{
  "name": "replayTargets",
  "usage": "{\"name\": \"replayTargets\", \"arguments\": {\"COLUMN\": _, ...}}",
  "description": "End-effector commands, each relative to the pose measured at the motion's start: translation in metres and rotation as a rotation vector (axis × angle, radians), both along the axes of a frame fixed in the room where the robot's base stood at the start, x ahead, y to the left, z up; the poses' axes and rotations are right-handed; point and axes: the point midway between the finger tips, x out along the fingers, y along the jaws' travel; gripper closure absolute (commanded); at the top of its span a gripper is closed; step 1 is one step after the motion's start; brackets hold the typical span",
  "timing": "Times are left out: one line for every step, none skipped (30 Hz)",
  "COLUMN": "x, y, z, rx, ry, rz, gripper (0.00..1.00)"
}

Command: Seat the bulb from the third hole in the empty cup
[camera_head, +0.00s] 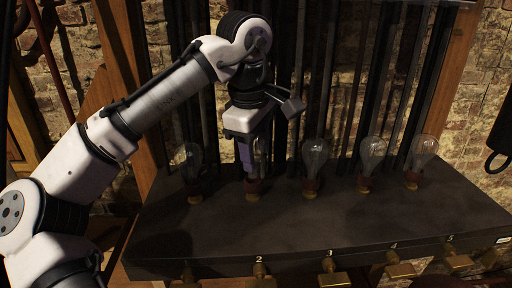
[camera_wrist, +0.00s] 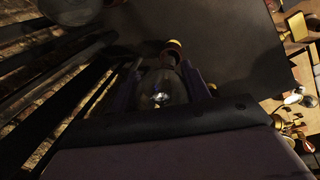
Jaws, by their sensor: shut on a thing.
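My gripper (camera_head: 248,160) points down over the second cup from the left (camera_head: 253,190), above label 2, with its purple fingers shut on a clear glass bulb (camera_head: 262,152). In the wrist view the bulb (camera_wrist: 162,90) sits between the fingers (camera_wrist: 164,85), its narrow end towards a reddish-brown cup (camera_wrist: 174,46). Whether the bulb's base is inside the cup or just above it, I cannot tell. Upright bulbs stand in the other cups: the first (camera_head: 192,158), the third (camera_head: 315,155), the fourth (camera_head: 372,152) and the fifth (camera_head: 424,150).
The cups stand on a dark slab (camera_head: 330,225) with brass fittings (camera_head: 333,279) and number labels along its front. Dark upright bars (camera_head: 330,70) rise close behind the cups, before a brick wall (camera_head: 490,90). Neighbouring bulbs flank my gripper closely. Small brass items (camera_wrist: 298,27) lie right in the wrist view.

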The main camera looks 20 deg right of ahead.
Motion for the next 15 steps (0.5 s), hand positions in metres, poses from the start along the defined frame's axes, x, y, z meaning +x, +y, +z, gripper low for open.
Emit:
{"name": "replayTargets", "arguments": {"x": 0.0, "y": -0.0001, "z": -0.0009, "rx": 0.0, "ry": 0.0, "rz": 0.0, "gripper": 0.81}}
{"name": "replayTargets", "arguments": {"x": 0.0, "y": -0.0001, "z": -0.0014, "rx": 0.0, "ry": 0.0, "rz": 0.0, "gripper": 0.81}}
{"name": "replayTargets", "arguments": {"x": -0.0001, "y": -0.0002, "z": -0.0023, "rx": -0.001, "ry": 0.001, "rz": -0.001, "gripper": 0.81}}
{"name": "replayTargets", "arguments": {"x": 0.0, "y": -0.0002, "z": -0.003, "rx": -0.001, "ry": 0.001, "rz": -0.001, "gripper": 0.81}}
{"name": "replayTargets", "arguments": {"x": 0.0, "y": -0.0002, "z": -0.0037, "rx": -0.001, "ry": 0.001, "rz": -0.001, "gripper": 0.81}}
{"name": "replayTargets", "arguments": {"x": 0.0, "y": -0.0003, "z": -0.0047, "rx": -0.001, "ry": 0.001, "rz": -0.001, "gripper": 0.81}}
{"name": "replayTargets", "arguments": {"x": 0.0001, "y": -0.0003, "z": -0.0055, "rx": -0.001, "ry": -0.001, "rz": -0.001, "gripper": 0.81}}
{"name": "replayTargets", "arguments": {"x": 0.0, "y": -0.0004, "z": -0.0062, "rx": -0.001, "ry": -0.001, "rz": -0.001, "gripper": 0.81}}
{"name": "replayTargets", "arguments": {"x": 0.0001, "y": -0.0005, "z": -0.0072, "rx": -0.001, "ry": -0.001, "rz": -0.001, "gripper": 0.81}}
{"name": "replayTargets", "arguments": {"x": 0.0001, "y": -0.0005, "z": -0.008, "rx": -0.001, "ry": -0.001, "rz": -0.001, "gripper": 0.81}}
{"name": "replayTargets", "arguments": {"x": 0.0, "y": -0.0006, "z": -0.0087, "rx": -0.001, "ry": -0.001, "rz": -0.001, "gripper": 0.81}}
{"name": "replayTargets", "arguments": {"x": 0.0, "y": -0.0005, "z": -0.0095, "rx": -0.001, "ry": -0.001, "rz": -0.001, "gripper": 0.81}}
{"name": "replayTargets", "arguments": {"x": 0.0, "y": -0.0005, "z": -0.01, "rx": -0.001, "ry": -0.001, "rz": -0.001, "gripper": 0.81}}
{"name": "replayTargets", "arguments": {"x": 0.0, "y": -0.0006, "z": -0.0104, "rx": -0.001, "ry": -0.001, "rz": -0.001, "gripper": 0.81}}
{"name": "replayTargets", "arguments": {"x": 0.0, "y": -0.0005, "z": -0.0106, "rx": -0.001, "ry": -0.001, "rz": -0.001, "gripper": 0.81}}
